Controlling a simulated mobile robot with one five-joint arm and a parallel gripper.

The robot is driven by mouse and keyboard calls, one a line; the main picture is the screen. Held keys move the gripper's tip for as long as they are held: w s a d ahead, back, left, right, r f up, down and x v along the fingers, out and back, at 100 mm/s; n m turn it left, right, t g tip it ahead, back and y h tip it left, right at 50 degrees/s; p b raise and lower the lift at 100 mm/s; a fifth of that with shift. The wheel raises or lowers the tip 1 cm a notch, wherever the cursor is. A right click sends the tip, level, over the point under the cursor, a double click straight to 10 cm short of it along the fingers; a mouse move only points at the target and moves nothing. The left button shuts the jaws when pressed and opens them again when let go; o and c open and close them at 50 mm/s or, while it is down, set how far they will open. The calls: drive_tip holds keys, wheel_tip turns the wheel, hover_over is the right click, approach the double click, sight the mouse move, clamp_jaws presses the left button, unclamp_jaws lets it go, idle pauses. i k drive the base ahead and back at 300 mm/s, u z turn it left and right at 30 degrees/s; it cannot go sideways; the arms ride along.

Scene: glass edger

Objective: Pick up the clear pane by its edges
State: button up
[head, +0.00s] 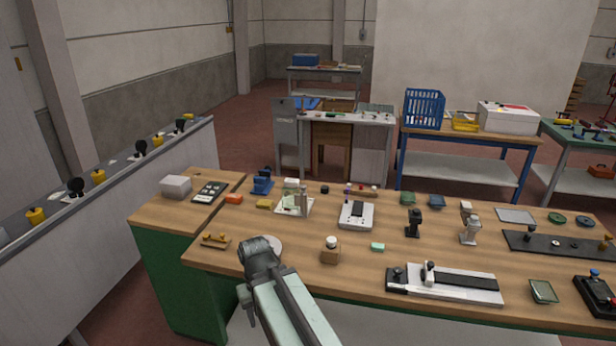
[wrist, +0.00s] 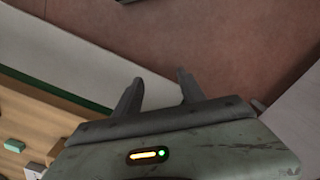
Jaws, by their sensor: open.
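My gripper (wrist: 160,88) is open in the wrist view, with its two dark fingers apart and nothing between them. Reddish floor and a pale surface show beyond the fingers. In the head view my arm rises from the bottom edge over the front left of the wooden bench; the fingers cannot be made out there. A greenish glass pane (head: 543,291) lies at the front right of the bench. A pale flat sheet (head: 514,215) lies farther back on the right. I cannot tell for certain which is the clear pane. Both are well right of my arm.
The wooden bench (head: 310,285) holds many small items. A white fixture with a black strip (head: 445,285) lies left of the greenish pane, and a black tool (head: 597,297) lies right of it. A long dark plate (head: 550,245) lies behind. Bare wood shows around the front left.

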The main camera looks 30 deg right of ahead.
sight(543, 291)
drive_tip(key=u, duration=1.55)
drive_tip(key=k, duration=1.8)
drive_tip(key=z, duration=0.6)
